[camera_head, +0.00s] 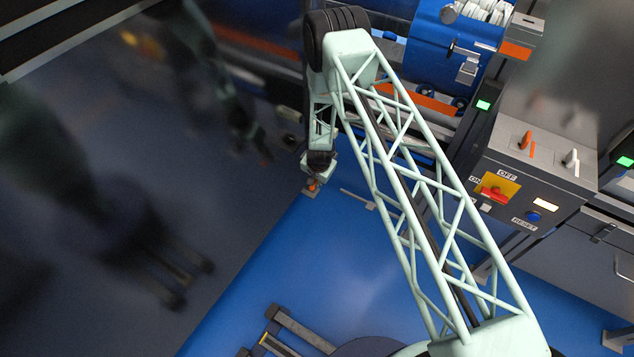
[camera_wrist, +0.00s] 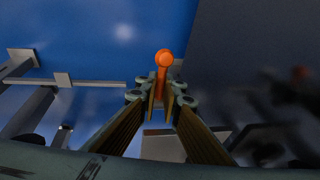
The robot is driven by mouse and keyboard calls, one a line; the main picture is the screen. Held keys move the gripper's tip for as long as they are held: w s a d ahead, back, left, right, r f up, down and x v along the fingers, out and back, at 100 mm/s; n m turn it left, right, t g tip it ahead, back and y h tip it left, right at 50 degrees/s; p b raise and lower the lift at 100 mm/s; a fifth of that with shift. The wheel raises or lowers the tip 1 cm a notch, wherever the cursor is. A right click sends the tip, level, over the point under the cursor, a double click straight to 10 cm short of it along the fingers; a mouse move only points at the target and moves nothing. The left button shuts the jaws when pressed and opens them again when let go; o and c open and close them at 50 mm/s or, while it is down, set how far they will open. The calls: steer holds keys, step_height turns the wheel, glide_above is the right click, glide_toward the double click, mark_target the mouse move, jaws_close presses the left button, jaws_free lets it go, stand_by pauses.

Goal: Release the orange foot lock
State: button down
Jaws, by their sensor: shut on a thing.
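The orange foot lock (camera_wrist: 164,61) is a small lever with a round knob in the middle of the wrist view. It shows as a small orange spot in the head view (camera_head: 313,186), low at the edge of the blue floor. My gripper (camera_wrist: 162,98) is shut on the lever's shaft, and the knob stands out beyond the fingertips. In the head view my gripper (camera_head: 315,179) points down at the lock. The lock's base is mostly hidden behind the fingers.
A grey control box (camera_head: 535,170) with orange and white levers, a red switch and a blue button stands at right. A blue tub (camera_head: 425,50) holding white items is at the top. A dark reflective surface fills the left. Blue floor (camera_head: 310,255) lies open in the middle.

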stand_by(0.5)
steer(key=c, duration=2.8)
jaws_free()
steer(key=shift+r, duration=0.15)
steer(key=shift+v, duration=5.85)
steer(key=shift+d, duration=0.1)
steer(key=shift+w+r, duration=0.1)
steer(key=shift+r, duration=0.05)
